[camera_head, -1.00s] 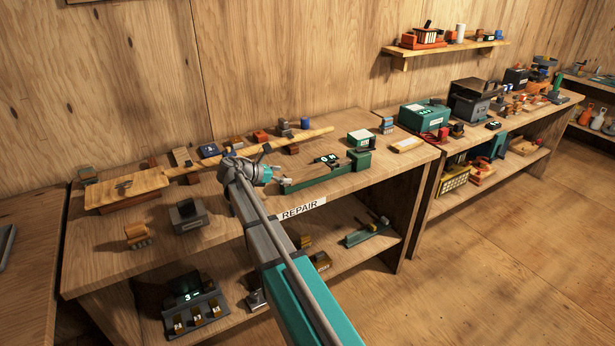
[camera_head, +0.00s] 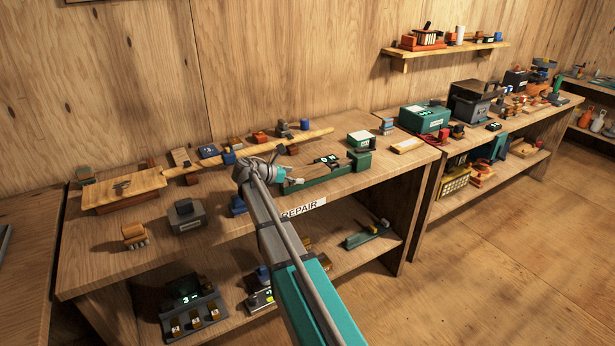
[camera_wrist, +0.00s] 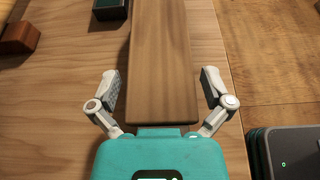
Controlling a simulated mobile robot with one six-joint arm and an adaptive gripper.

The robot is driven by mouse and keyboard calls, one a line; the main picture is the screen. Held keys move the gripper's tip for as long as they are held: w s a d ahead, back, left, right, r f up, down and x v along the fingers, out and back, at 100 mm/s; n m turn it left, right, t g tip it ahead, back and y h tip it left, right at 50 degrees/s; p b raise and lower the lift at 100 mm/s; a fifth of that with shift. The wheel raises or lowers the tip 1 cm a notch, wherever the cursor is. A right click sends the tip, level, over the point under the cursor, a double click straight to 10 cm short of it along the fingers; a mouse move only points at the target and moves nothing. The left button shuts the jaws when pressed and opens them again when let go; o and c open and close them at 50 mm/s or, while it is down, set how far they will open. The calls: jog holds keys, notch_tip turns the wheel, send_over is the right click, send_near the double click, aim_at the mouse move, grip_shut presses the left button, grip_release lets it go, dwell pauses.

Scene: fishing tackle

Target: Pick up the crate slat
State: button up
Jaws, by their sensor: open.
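The crate slat (camera_wrist: 160,40) is a plain flat brown wooden board. In the wrist view it runs up the middle of the picture, with its near end just in front of my gripper's teal body. My gripper (camera_wrist: 160,84) is open, with one finger on each side of the slat near that end. Gaps show between the fingers and the slat's edges. In the head view, my gripper (camera_head: 287,178) is over the workbench (camera_head: 105,240), near its front edge above the REPAIR label. A brown piece beside it there is small and partly hidden.
A green device with a lit display (camera_head: 318,183) lies close to my gripper. A brown block (camera_wrist: 19,37) lies left of the slat in the wrist view. The bench's front edge is close on the slat's right.

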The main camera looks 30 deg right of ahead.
dwell(0.5)
jog(key=c, duration=1)
jog(key=shift+o, duration=0.2)
jog(key=shift+r, duration=0.2)
notch_tip(320, 180, up, 2)
jog(key=p, duration=0.2)
jog(key=shift+r+p, duration=0.1)
jog(key=shift+p, duration=0.25)
jog(key=s+d+r+p, duration=0.7)
jog(key=s+r+p, duration=0.3)
jog(key=s, duration=0.2)
jog(key=shift+r, duration=0.2)
